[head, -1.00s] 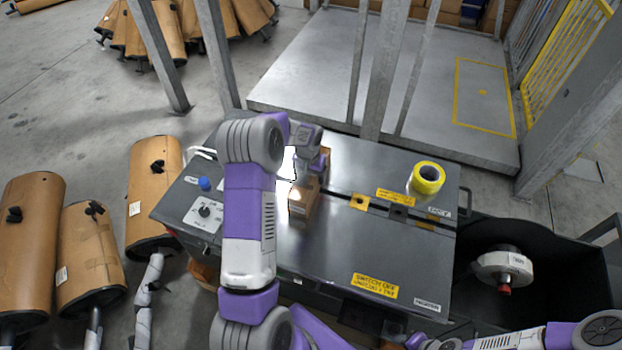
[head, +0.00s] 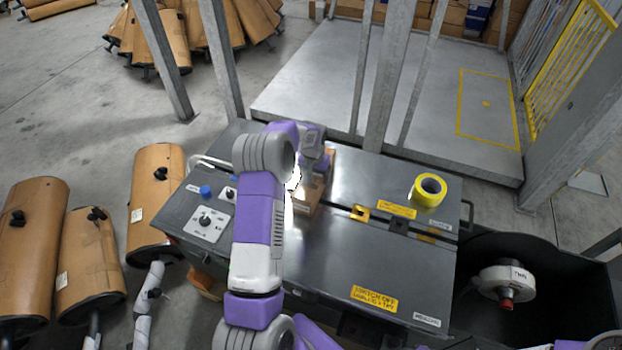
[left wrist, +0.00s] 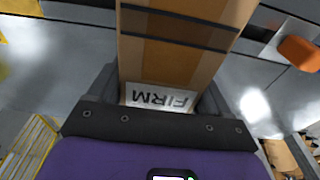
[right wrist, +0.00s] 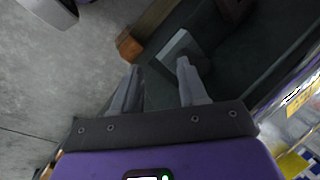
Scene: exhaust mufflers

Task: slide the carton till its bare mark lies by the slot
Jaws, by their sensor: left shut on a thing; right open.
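The brown carton (head: 306,200) lies on the grey bench top, partly hidden by my left arm. In the left wrist view the carton (left wrist: 172,62) has dark bands across it and a white label reading FIRM at the near end. My left gripper (head: 318,168) is shut on it, with a finger on each side of the label end. A dark slot (head: 379,220) runs across the bench top, right of the carton. I cannot make out a bare mark for certain. My right gripper (right wrist: 159,72) is open and empty, above a dark bin area.
A yellow tape roll (head: 428,189) sits at the bench's back right. A control panel with a blue button (head: 206,191) is at the left. A dark bin (head: 560,275) holding a white reel stands right of the bench.

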